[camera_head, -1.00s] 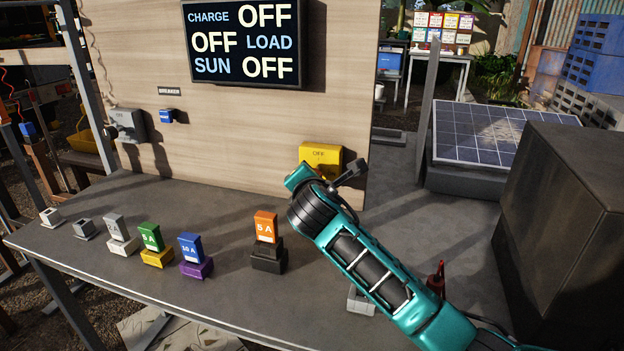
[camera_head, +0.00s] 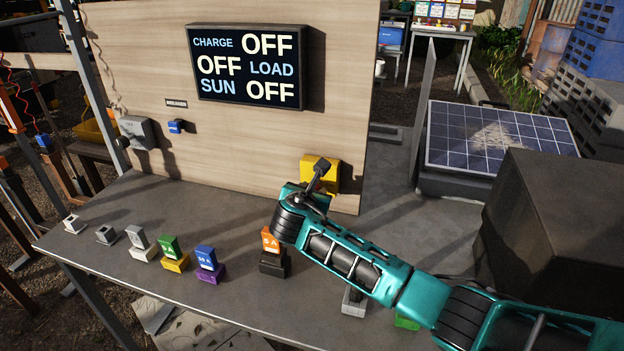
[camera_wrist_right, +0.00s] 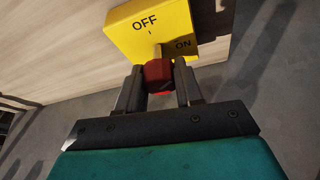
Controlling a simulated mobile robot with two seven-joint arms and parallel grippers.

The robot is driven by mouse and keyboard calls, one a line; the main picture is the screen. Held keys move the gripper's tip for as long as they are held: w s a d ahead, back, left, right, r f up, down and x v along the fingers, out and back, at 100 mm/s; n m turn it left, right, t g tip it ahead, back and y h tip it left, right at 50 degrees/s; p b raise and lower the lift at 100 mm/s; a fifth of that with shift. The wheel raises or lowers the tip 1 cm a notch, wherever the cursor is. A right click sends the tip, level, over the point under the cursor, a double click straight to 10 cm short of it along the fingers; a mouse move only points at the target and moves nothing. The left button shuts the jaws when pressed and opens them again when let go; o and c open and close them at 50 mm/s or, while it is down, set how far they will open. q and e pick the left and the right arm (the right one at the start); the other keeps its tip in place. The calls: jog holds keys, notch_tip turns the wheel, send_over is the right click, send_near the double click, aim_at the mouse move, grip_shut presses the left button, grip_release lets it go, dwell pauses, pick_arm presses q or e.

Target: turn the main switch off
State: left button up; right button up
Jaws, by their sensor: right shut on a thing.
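The main switch is a yellow box (camera_head: 331,180) low on the wooden board in the head view. The right wrist view shows its yellow face (camera_wrist_right: 140,35), with OFF at the top and ON to the right. Its red handle (camera_wrist_right: 158,74) sits between the fingers of my right gripper (camera_wrist_right: 160,85), which is shut on it. A short pale stem joins the handle to the box. In the head view my right gripper and wrist cover part of the box, and the handle is hidden. My left gripper is not in view.
A display (camera_head: 247,66) reads CHARGE OFF, LOAD OFF, SUN OFF. A grey box (camera_head: 137,132) and a blue piece sit at the board's left. Several coloured fuse blocks, including an orange one (camera_head: 270,240), stand on the grey table (camera_head: 130,285). A dark box (camera_head: 550,220) stands at right.

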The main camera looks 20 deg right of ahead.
jog(key=n+g+h, duration=0.1)
jog(key=n+h, duration=0.1)
jog(key=n, duration=0.1)
jog(key=shift+n+g, duration=0.3)
jog(key=shift+n, duration=0.1)
jog(key=n+g+h, duration=0.1)
jog(key=n+h, duration=0.1)
jog(key=n, duration=0.1)
jog(key=shift+a+n+h, duration=0.1)
jog(key=shift+n+h, duration=0.2)
jog(key=shift+h, duration=0.1)
dwell(0.3)
jog(key=o, duration=1)
jog(key=shift+o, duration=0.2)
notch_tip(320, 180, up, 20)
